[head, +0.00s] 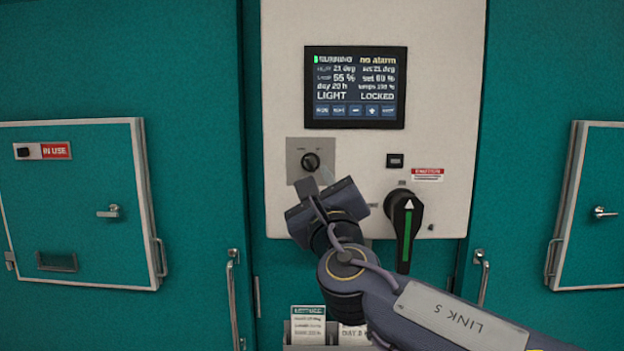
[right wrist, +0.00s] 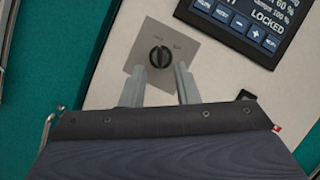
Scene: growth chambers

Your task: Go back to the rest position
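My right gripper (head: 318,180) is in front of the control panel, just below a black rotary knob (head: 310,161) on a grey square plate. In the right wrist view, the two fingers of this gripper (right wrist: 158,84) stand apart with nothing between them. The knob (right wrist: 160,57) shows just beyond the fingertips, and the fingers look clear of it. My right arm comes in from the lower right of the head view. My left gripper is in neither view.
The panel carries a lit display (head: 355,88) reading RUNNING, no alarm, LIGHT and LOCKED. A black handle with a green stripe (head: 406,228) is right of my gripper. Teal doors with handles flank the panel. A card holder (head: 310,325) is below, partly behind my arm.

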